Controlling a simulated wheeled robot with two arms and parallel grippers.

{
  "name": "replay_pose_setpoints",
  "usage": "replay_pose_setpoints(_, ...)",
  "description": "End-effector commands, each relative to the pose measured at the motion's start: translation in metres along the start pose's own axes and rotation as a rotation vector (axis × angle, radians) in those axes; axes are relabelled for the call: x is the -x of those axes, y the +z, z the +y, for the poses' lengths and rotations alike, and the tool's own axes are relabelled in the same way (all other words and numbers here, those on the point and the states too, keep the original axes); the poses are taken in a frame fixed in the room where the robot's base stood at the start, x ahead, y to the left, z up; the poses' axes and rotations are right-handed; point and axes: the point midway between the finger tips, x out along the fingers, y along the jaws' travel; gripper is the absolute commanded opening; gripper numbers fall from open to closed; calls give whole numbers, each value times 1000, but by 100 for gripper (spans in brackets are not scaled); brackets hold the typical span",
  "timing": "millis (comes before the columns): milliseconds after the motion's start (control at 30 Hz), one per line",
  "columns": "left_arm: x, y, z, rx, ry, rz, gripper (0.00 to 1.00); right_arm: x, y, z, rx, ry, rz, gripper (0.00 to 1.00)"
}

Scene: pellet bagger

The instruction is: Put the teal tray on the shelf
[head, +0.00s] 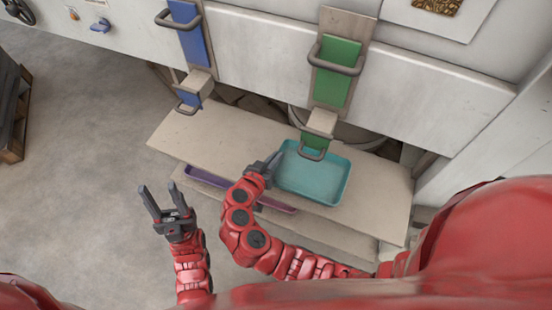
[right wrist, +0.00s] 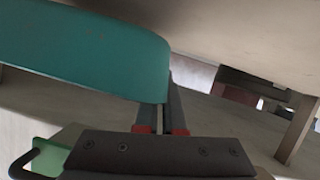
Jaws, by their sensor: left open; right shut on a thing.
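The teal tray (head: 318,178) is a shallow rectangular tray, at the upper board (head: 235,135) below the green chute. I cannot tell whether it rests on the board or hangs just above it. My right gripper (head: 271,166) is shut on the tray's left edge. The right wrist view shows the tray (right wrist: 95,50) at the fingers (right wrist: 168,105). My left gripper (head: 160,203) is open and empty, over the floor left of the boards. The inside of the tray looks empty.
A purple tray (head: 205,178) lies on a lower board, partly hidden by my right arm. A green chute (head: 336,70) with handles hangs over the teal tray, and a blue chute (head: 190,35) hangs farther left. The upper board's left part is clear. A wooden pallet (head: 14,140) stands at far left.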

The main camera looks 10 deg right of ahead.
Motion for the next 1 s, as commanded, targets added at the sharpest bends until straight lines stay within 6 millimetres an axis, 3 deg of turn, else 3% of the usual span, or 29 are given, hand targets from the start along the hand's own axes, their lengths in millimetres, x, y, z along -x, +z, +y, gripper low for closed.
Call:
replay_pose_setpoints(133, -2, 0, 0, 0, 0, 0, 50, -10, -3, -5, 0, -1, 1, 0)
replay_pose_setpoints(400, -6, -1, 0, 0, 0, 0, 50, -21, 26, -12, 0, -3, 0, 0)
replay_pose_setpoints(767, -2, 0, 0, 0, 0, 0, 50, -23, 30, -13, -2, -3, 1, 0)
replay_pose_setpoints(933, -3, 0, 0, 0, 0, 0, 50, -22, 29, -13, -2, -3, 1, 31)
replay_pose_setpoints(1000, -3, 0, 0, 0, 0, 0, 50, -22, 29, -12, -1, -3, 1, 36)
